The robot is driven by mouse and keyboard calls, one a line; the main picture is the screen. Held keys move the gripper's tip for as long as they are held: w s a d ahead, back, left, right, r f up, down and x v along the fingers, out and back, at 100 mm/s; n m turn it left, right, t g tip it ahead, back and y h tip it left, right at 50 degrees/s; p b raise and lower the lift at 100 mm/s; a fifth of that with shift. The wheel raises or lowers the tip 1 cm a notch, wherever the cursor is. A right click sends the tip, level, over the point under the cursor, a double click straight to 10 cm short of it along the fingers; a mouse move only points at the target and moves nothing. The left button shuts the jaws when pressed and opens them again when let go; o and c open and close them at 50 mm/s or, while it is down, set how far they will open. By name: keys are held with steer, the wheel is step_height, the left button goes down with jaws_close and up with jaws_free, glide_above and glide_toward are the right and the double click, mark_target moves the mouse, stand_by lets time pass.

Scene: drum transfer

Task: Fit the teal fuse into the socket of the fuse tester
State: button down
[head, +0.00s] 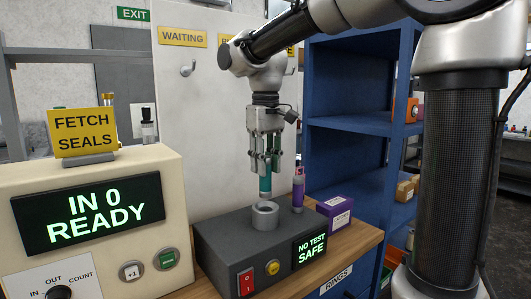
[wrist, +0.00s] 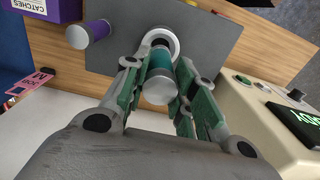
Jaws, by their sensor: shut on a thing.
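My gripper (head: 265,165) is shut on the teal fuse (head: 265,186), which hangs upright below the fingers. The fuse tester (head: 230,246) is a dark grey box with a raised round socket (head: 264,216) on top. In the head view the fuse's lower end is just above the socket, close to its rim. In the wrist view the teal fuse (wrist: 160,72) sits between the fingers, with the ring of the socket (wrist: 160,42) just beyond it. I cannot tell whether the fuse's tip touches the socket. The tester's display reads "NO TEST SAFE".
A cream counter unit (head: 95,210) reading "IN 0 READY" stands at left. Blue shelves (head: 350,125) rise at right.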

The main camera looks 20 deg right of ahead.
mark_target(266, 190)
steer(key=shift+f, duration=0.85)
steer(key=shift+f, duration=3)
steer(key=c, duration=1.1)
jaws_free()
steer(key=shift+r, duration=0.1)
step_height(266, 190, up, 12)
steer(key=shift+f, duration=0.1)
